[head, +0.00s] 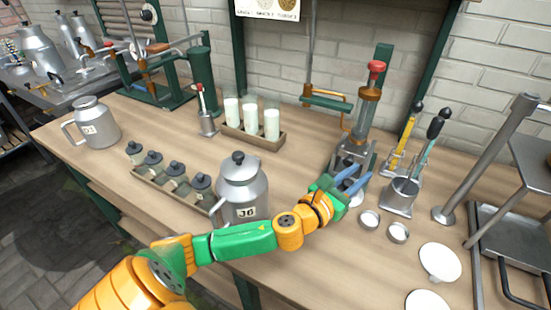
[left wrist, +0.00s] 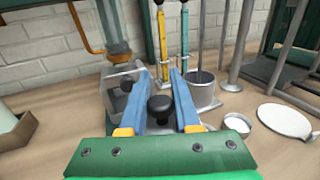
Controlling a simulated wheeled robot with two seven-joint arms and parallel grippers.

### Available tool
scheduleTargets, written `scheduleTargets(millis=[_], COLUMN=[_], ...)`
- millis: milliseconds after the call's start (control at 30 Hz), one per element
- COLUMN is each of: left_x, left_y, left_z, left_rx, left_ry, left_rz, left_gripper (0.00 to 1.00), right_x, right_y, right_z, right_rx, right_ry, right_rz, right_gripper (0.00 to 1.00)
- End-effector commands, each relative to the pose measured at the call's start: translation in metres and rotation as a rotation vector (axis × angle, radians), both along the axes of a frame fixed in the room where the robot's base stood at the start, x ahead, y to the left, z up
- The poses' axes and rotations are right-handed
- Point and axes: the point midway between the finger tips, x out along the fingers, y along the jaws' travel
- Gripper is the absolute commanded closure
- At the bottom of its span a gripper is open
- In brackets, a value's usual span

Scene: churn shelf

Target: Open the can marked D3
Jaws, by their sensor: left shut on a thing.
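The can marked D3 (head: 95,124) is a grey metal can with a side handle at the table's left end. No black knob shows on its top. My left gripper (head: 356,179) is far from it, at the right of the table in front of the red-topped press. In the left wrist view my left gripper (left wrist: 158,78) has its blue fingers on either side of a black knob (left wrist: 160,106). The knob sits on a grey lid-like piece, partly hidden by the gripper. Whether that piece touches the table is unclear. My right gripper is not in view.
A can marked J6 (head: 243,188) with a black-knobbed lid stands mid-table, beside a tray of small dark-lidded jars (head: 172,193). A rack of white tubes (head: 255,137) is behind. The press (head: 368,105), a metal cup (head: 400,193) and white dishes (head: 440,262) crowd the right.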

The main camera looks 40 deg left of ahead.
Motion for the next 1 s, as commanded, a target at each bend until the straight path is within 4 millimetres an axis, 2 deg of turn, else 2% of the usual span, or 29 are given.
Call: scheduleTargets(millis=[100,267,333,500,733,900,1000], left_x=[0.013,0.016,0.016,0.016,0.016,0.015,0.015], left_y=[0.012,0.016,0.016,0.015,0.015,0.015,0.015], left_z=[0.013,0.018,0.009,-0.037,-0.055,-0.087,-0.084], left_rx=[0.003,-0.001,-0.002,-0.005,-0.002,-0.004,0.0], left_ry=[-0.002,0.002,0.004,0.007,0.004,0.007,0.004], left_rz=[-0.026,-0.038,-0.037,-0.036,-0.037,-0.036,-0.037], left_gripper=[1.0,1.0,1.0,1.0,1.0,1.0,1.0], right_x=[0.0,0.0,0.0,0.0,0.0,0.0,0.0], right_y=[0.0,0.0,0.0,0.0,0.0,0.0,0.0], right_z=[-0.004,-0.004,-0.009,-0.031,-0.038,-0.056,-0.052], right_rx=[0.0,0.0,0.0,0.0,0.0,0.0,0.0], right_ry=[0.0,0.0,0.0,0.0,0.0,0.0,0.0], right_rz=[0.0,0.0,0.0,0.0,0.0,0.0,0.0], right_gripper=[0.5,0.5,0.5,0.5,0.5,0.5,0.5])
